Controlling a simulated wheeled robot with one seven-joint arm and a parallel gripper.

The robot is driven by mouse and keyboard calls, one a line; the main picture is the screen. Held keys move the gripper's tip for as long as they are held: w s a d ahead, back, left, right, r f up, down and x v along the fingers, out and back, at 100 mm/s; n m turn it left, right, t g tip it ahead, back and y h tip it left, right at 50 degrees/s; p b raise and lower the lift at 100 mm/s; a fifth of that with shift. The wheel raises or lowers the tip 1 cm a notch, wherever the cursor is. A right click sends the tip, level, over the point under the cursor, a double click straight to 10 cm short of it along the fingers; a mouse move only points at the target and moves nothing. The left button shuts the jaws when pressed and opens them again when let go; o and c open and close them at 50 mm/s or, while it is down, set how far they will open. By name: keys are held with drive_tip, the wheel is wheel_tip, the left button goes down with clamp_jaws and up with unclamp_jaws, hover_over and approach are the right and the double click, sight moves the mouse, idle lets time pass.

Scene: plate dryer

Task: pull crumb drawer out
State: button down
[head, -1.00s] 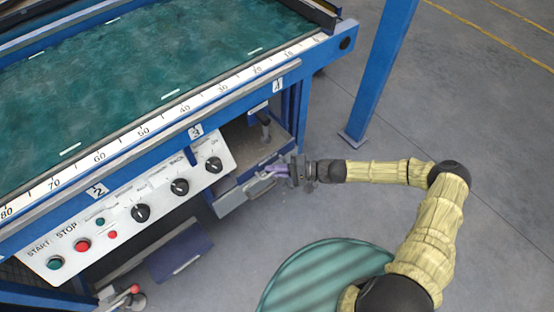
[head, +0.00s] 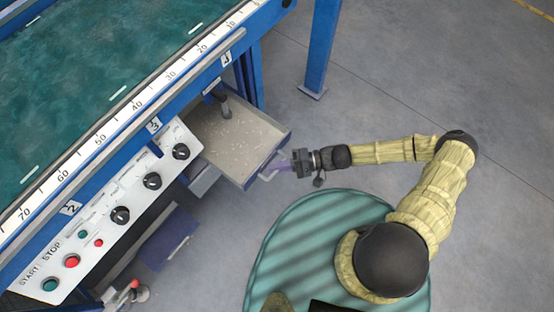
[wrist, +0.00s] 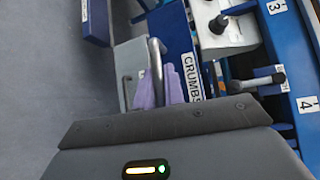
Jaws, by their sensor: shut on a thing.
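The crumb drawer (head: 235,140) is a shallow grey tray standing well out from under the blue machine, with pale crumbs scattered on its floor. Its bar handle (head: 267,172) is on the front side. My gripper (head: 284,165) is shut on the handle, with its purple fingers at the bar. In the wrist view the fingers (wrist: 160,90) close at the lower end of the grey handle (wrist: 156,62), beside a blue front with a white "CRUMBS" label (wrist: 191,76). The exact finger contact is partly hidden.
A control panel (head: 110,210) with knobs and buttons is left of the drawer. A grey box (head: 204,181) and a blue panel with a white handle (head: 168,240) sit lower. A blue leg (head: 321,50) stands to the right. The grey floor (head: 420,70) beyond is clear.

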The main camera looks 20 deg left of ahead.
drive_tip(key=shift+s, duration=0.35)
drive_tip(key=c, duration=1.8)
unclamp_jaws()
drive_tip(key=shift+o, duration=0.2)
drive_tip(key=shift+w, duration=0.1)
drive_tip(key=shift+w, duration=0.1)
drive_tip(key=shift+d, duration=0.1)
drive_tip(key=v, duration=1.7)
drive_tip(key=shift+p, duration=0.45)
drive_tip(key=shift+d, duration=0.1)
